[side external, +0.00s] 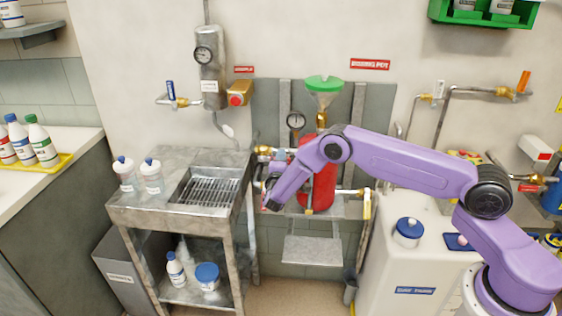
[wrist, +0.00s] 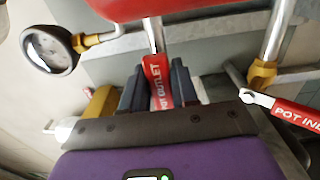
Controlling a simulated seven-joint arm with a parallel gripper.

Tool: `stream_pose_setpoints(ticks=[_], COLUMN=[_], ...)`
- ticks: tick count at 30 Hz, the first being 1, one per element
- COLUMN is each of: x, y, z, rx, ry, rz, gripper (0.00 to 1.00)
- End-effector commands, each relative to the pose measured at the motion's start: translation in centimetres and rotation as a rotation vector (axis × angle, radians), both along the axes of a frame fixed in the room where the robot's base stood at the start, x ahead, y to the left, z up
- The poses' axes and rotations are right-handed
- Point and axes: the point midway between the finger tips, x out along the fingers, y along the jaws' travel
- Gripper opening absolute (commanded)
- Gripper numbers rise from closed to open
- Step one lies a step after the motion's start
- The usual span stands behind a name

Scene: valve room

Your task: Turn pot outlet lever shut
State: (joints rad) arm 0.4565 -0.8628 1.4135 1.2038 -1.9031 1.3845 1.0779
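The pot outlet lever (wrist: 158,82) is a red handle marked "POT OUTLET" on a metal stem, below the red pot (wrist: 175,6) in the wrist view. My gripper (wrist: 157,85) has one dark finger on each side of the handle, and the handle fills the narrow gap between them. In the side external view my gripper (side external: 271,203) points down to the left of the red pot (side external: 323,185), by the sink's right edge. The lever is largely hidden there by my gripper.
A second red lever, marked "POT INL…" (wrist: 295,115), sits close to the right of my gripper. A round gauge (wrist: 50,48) is at the upper left. The steel sink bench (side external: 180,210) stands left of the pot and a white tank (side external: 405,260) to its right.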

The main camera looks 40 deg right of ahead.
Motion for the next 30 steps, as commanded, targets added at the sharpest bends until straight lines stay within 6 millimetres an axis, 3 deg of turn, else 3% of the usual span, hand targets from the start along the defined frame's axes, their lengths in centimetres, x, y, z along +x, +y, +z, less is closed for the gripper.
stream_pose_setpoints(ticks=[14,30], x=[0.0,0.6], y=[0.1,0.8], z=[0.5,3.3], rx=[-0.052,-0.372], ry=[0.051,0.372], rz=[0.0,0.001], gripper=[0.0,0.0])
